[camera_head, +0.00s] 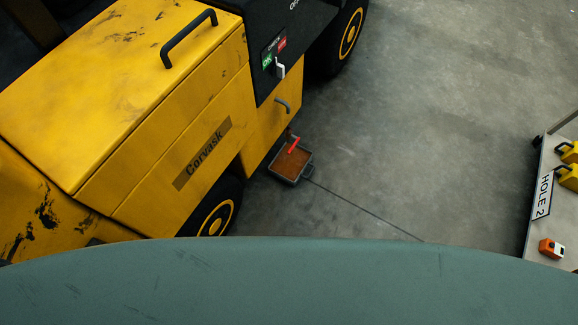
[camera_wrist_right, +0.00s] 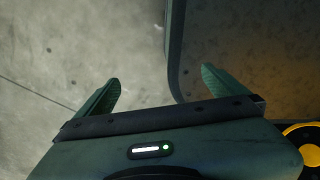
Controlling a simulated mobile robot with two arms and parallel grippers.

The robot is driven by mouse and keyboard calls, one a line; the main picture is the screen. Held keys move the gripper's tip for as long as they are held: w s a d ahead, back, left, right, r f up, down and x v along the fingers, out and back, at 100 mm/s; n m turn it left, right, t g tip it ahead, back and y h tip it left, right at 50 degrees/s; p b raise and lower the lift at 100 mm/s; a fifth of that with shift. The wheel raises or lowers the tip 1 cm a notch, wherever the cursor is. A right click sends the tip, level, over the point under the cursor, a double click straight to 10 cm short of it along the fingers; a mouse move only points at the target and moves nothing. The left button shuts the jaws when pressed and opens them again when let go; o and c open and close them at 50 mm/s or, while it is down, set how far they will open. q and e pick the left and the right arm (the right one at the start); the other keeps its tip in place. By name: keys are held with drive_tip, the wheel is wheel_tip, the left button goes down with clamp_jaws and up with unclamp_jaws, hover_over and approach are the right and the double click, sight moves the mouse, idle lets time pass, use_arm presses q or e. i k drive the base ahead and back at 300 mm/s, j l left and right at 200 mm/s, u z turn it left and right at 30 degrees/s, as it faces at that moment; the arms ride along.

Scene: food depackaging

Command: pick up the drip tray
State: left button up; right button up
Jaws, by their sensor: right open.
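The drip tray (camera_head: 283,175) is a small dark tray with a rusty brown inside. In the head view it lies on the floor beside the yellow machine, just right of its front wheel. A red part shows over its far side. My right gripper (camera_wrist_right: 160,76) is open in the right wrist view, with green fingers spread apart and nothing held between them. A dark, brownish surface with a raised grey rim (camera_wrist_right: 173,60) lies beyond the right finger; I cannot tell whether it is the tray. Neither gripper shows in the head view.
The yellow machine (camera_head: 150,110) fills the left, with wheels, a handle and a grey lever. A pale table (camera_head: 545,225) at the right edge bears yellow items, an orange device (camera_head: 551,248) and a "HOLE 2" label. Concrete floor (camera_head: 430,120) between is clear.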

sight(288, 169)
drive_tip(key=i+l, duration=0.15)
drive_tip(key=l, duration=0.2)
drive_tip(key=i+l+u, duration=0.15)
drive_tip(key=l, duration=0.2)
drive_tip(key=i+l, duration=0.1)
drive_tip(key=l, duration=0.25)
drive_tip(key=i+l+u, duration=0.1)
drive_tip(key=l, duration=0.3)
drive_tip(key=i+l, duration=0.15)
drive_tip(key=l, duration=0.2)
drive_tip(key=u, duration=0.05)
